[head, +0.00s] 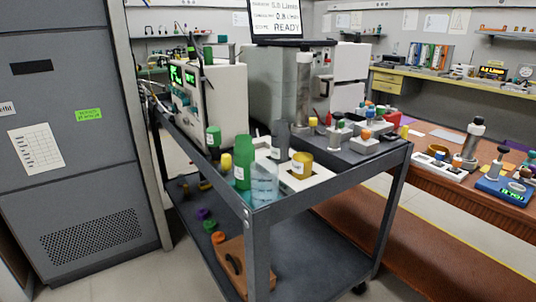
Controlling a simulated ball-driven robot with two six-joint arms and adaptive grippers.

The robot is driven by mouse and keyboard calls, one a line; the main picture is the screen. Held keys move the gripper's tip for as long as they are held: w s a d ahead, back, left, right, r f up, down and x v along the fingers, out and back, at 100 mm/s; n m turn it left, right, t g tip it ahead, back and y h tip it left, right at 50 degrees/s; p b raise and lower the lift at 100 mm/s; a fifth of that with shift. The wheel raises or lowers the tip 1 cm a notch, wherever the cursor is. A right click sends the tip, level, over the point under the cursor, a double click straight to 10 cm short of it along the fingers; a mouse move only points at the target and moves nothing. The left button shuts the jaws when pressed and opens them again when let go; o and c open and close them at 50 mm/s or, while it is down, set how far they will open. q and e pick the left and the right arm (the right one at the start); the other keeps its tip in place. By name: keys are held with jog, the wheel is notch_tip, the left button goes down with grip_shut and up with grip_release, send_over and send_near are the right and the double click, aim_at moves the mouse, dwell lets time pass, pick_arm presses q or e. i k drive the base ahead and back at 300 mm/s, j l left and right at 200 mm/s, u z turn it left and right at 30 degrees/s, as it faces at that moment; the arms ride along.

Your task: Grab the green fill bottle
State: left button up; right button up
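A green bottle (243,163) with a pale label stands upright near the front corner of the cart's top shelf. A smaller green container (213,137) with a pale label is behind it to the left, by the instrument. I cannot tell from the labels which is the fill bottle. A clear, bluish beaker (264,184) stands just right of the green bottle and close to it. Neither of my grippers shows in the head view.
A grey cabinet (80,130) stands left. A brown bench (460,145) is right. Some floor shows between cabinet and cart.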

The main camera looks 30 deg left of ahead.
aim_at(243, 149)
jog(key=j+u, duration=0.15)
jog(key=j, duration=0.25)
jog(key=i+j+u, duration=0.15)
jog(key=j, duration=0.25)
jog(key=j+u, duration=0.15)
jog(key=j, duration=0.3)
jog(key=i+j+u, duration=0.15)
jog(key=j, duration=0.2)
